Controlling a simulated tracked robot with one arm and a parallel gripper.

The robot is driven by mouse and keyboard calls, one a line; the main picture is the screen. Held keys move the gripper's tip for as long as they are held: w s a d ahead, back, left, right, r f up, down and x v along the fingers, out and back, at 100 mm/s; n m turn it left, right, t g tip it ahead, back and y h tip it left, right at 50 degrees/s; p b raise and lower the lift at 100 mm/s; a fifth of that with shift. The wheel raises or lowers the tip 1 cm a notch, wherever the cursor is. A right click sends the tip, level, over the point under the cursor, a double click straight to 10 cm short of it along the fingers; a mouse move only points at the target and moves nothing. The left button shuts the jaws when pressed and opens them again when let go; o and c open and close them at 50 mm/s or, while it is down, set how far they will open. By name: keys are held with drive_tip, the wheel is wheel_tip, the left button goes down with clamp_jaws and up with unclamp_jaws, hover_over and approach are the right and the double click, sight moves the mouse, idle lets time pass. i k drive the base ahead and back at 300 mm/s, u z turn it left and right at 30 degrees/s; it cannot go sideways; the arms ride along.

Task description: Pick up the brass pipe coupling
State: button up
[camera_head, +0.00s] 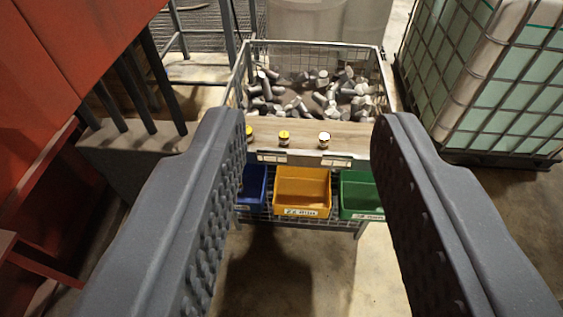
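Three small short cylinders stand in a row on a wooden board in front of me. The left one (249,132) and the middle one (284,137) have yellowish tops, and the right one (324,140) has a pale top. They are too small to tell which is the brass pipe coupling. The left one is close beside my left finger's edge in the picture. My gripper (308,125) is open and empty, with its two dark studded fingers wide apart. The board shows between and beyond the fingers.
The wooden board (350,137) fronts a wire cage (311,43) holding many grey metal pieces (330,92). Below hang blue (254,184), yellow (302,186) and green (358,194) bins. A caged tank (475,85) stands right; red machinery (70,60) is left. Floor in front is clear.

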sight(283, 135)
drive_tip(key=z, duration=0.1)
drive_tip(key=k, duration=0.4)
drive_tip(key=u, duration=0.45)
drive_tip(key=i, duration=1.25)
drive_tip(key=z, duration=0.35)
drive_tip(key=i, duration=0.9)
drive_tip(key=z, duration=0.65)
